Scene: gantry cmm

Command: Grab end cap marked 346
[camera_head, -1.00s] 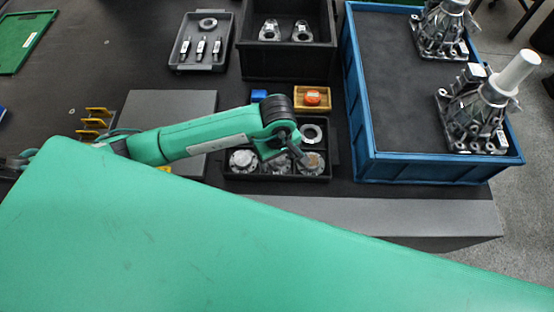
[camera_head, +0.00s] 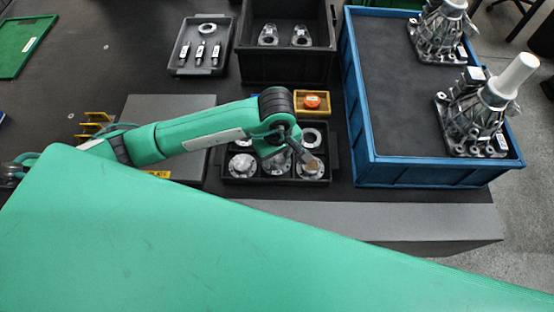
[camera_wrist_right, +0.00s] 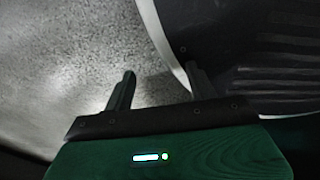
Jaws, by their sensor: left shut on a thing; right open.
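A black compartment tray (camera_head: 330,183) on the dark table holds several round silver end caps. One end cap (camera_head: 242,164) lies in the front left compartment and one (camera_head: 282,166) in the front middle, partly behind my arm. A ring-shaped part (camera_head: 311,137) lies in the back right compartment. My left gripper (camera_head: 311,163) is at the front right compartment, shut on the end cap (camera_head: 310,173) there, which it partly hides. No number is readable on any cap. My right gripper (camera_wrist_right: 160,82) is open and empty in the right wrist view, above a speckled grey floor.
A yellow bin (camera_head: 325,108) with an orange item stands behind the tray. A blue crate (camera_head: 420,174) with castings is at the right. A black bin (camera_head: 285,67) and a grey tray (camera_head: 183,64) are at the back. A grey plate (camera_head: 150,106) lies left.

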